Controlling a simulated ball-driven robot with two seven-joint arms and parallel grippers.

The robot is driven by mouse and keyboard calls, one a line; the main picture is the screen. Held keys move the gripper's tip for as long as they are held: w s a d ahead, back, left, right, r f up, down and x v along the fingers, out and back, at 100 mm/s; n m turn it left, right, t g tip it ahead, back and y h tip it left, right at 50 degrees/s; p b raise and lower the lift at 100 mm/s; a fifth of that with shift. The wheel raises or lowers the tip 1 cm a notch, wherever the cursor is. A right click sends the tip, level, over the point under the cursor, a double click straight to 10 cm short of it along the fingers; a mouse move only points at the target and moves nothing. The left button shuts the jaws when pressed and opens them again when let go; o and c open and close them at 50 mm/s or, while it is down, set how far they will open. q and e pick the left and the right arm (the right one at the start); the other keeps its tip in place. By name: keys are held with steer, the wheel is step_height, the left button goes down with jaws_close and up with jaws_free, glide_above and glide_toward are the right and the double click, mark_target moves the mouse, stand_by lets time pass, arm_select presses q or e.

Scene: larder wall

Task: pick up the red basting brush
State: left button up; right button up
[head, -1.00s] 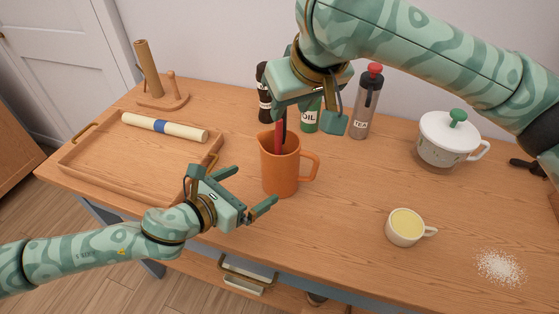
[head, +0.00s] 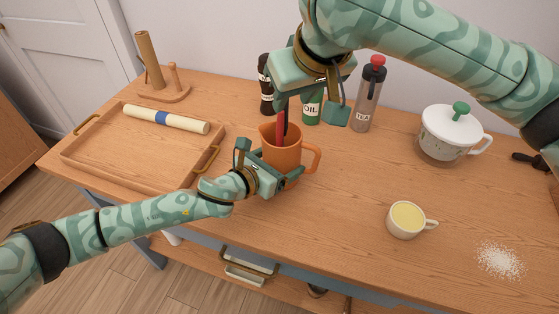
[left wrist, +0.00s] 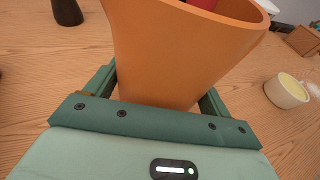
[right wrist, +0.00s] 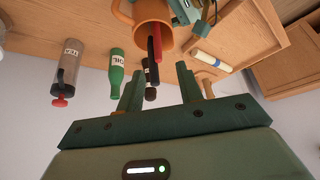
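The brush's lower part is hidden in the jug. My right gripper (head: 306,112) is above the jug, fingers apart and empty. In its wrist view, the handles lie beyond the fingertips (right wrist: 159,76). My left gripper (head: 268,163) has its fingers on either side of the jug, which fills the space between them in the left wrist view (left wrist: 165,60). Firm contact is not clear.
Behind the jug stand a dark bottle (head: 266,88), a green oil bottle (head: 312,110) and a grey tea bottle (head: 368,98). A wooden tray (head: 105,165) lies left. A cup (head: 405,222) and lidded pot (head: 445,145) stand right. Front-centre table is clear.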

arm_select(q)
steer(key=c, duration=0.4)
steer(key=shift+o, duration=0.2)
arm_select(e)
steer(key=shift+o, duration=0.4)
steer(key=shift+a+f+n, duration=0.15)
steer(key=shift+f+n, duration=0.1)
steer(key=shift+n, duration=0.05)
steer(key=n+t+h, duration=0.6)
steer(key=n+t, duration=0.2)
steer(key=n, duration=1.9)
glide_toward(280, 122)
steer(key=x, duration=0.8)
steer(key=shift+w+f, duration=0.1)
steer(key=shift+w, duration=0.1)
